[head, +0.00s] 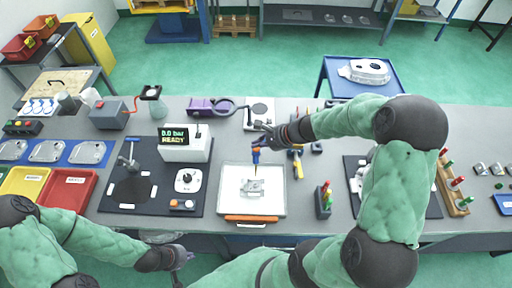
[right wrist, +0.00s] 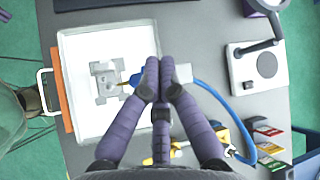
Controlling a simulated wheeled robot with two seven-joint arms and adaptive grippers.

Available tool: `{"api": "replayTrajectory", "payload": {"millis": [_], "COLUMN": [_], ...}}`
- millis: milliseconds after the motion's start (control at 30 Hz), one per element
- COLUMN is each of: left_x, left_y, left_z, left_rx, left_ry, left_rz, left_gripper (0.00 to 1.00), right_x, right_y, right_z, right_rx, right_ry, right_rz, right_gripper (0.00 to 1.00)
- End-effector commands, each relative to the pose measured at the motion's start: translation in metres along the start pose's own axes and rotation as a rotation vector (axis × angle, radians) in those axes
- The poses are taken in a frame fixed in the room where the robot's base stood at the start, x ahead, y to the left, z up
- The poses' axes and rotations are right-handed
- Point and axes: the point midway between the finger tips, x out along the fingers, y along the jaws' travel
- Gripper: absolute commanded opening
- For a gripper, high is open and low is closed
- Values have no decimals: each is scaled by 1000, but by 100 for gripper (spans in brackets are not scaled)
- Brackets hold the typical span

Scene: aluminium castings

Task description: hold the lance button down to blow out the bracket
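The grey metal bracket (head: 252,187) lies in a white tray (head: 230,205) with an orange front handle. It also shows in the right wrist view (right wrist: 104,80). My right gripper (head: 264,143) is above the tray's back edge. Its purple fingers (right wrist: 156,92) are closed together around the air lance. The blue lance (head: 256,156) points down, its thin nozzle toward the bracket; in the right wrist view its tip is by the bracket's edge. The fingers hide the button. My left gripper (head: 178,257) is at the table's front edge, away from the tray; its fingers are too small to read.
A box with a display (head: 174,138) reading "0.0 bar READY" stands left of the tray. A blue hose (right wrist: 222,101) curves from the lance.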

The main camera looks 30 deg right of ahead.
Motion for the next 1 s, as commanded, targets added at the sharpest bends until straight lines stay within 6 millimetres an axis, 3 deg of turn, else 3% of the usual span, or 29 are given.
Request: {"api": "replayTrajectory", "payload": {"millis": [1000], "left_x": [9], "left_y": [-3], "left_z": [0], "left_rx": [0], "left_ry": [0], "left_rz": [0], "left_gripper": [0], "right_x": [7], "right_y": [5], "right_z": [-5], "right_rx": [0], "right_ry": [0], "right_rz": [1], "right_gripper": [0]}}
